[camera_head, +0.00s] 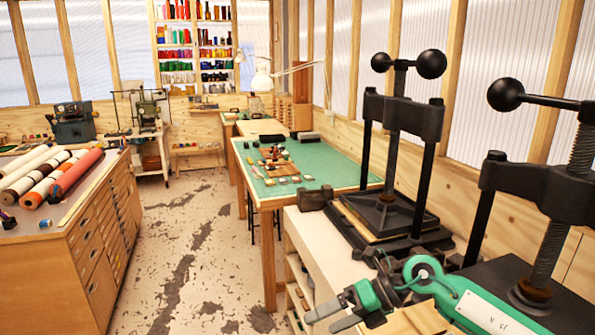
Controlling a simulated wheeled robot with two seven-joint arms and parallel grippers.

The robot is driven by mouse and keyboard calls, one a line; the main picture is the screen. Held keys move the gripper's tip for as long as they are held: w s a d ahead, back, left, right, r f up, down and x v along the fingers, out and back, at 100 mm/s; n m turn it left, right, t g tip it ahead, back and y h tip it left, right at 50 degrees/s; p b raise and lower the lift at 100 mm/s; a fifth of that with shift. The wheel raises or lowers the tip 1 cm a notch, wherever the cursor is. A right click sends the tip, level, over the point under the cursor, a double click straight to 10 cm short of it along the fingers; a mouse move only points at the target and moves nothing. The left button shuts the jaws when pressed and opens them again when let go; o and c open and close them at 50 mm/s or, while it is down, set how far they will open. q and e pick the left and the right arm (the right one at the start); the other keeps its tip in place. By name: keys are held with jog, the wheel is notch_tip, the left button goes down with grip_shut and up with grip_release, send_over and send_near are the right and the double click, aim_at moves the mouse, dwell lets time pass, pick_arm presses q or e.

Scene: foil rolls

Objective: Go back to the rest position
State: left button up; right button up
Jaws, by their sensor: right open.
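My right arm, green and black, comes in from the lower right, over the bench with the presses. My right gripper (322,320) points left and is open, its two grey fingers apart with nothing seen between them. It hangs near the front edge of the white bench (312,232). My left gripper is not in view. Several foil rolls, among them a red one (76,178) and a white one (28,162), lie on the wooden drawer cabinet (75,262) at the left, far from my right gripper.
Two black screw presses, one at the middle right (388,215) and one at the far right (540,200), stand close to my right arm. A green-topped table (330,170) with small items stands beyond. The worn floor (190,255) between cabinet and benches is clear.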

jog(key=s+a+r+m+t+y, duration=0.2)
jog(key=a+r+m+t+y, duration=0.3)
jog(key=r+m+t+y, duration=0.35)
jog(key=d+f+m+t+h, duration=0.9)
jog(key=d+f+m+h, duration=0.85)
jog(key=m, duration=0.95)
jog(key=s+d+f+m+g+h, duration=0.1)
jog(key=s+f+g, duration=0.35)
jog(key=s, duration=0.35)
jog(key=s+d+f+m+g+h, duration=0.1)
jog(key=s+d+f+m+g, duration=0.1)
jog(key=s+f+g, duration=0.5)
jog(key=s+d+f+m+g, duration=0.15)
jog(key=s+f, duration=0.25)
jog(key=s, duration=0.6)
notch_tip(320, 180, down, 36)
jog(key=g+b, duration=0.2)
jog(key=b, duration=0.3)
pick_arm(q)
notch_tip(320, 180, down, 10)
jog(key=b, duration=0.5)
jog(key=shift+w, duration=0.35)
pick_arm(e)
jog(key=s+d+f, duration=0.3)
jog(key=s+f, duration=1.7)
jog(key=f, duration=0.4)
jog(key=shift+f+n+g+h, duration=0.25)
jog(key=shift+n+g+h, duration=0.05)
jog(key=shift+g, duration=0.15)
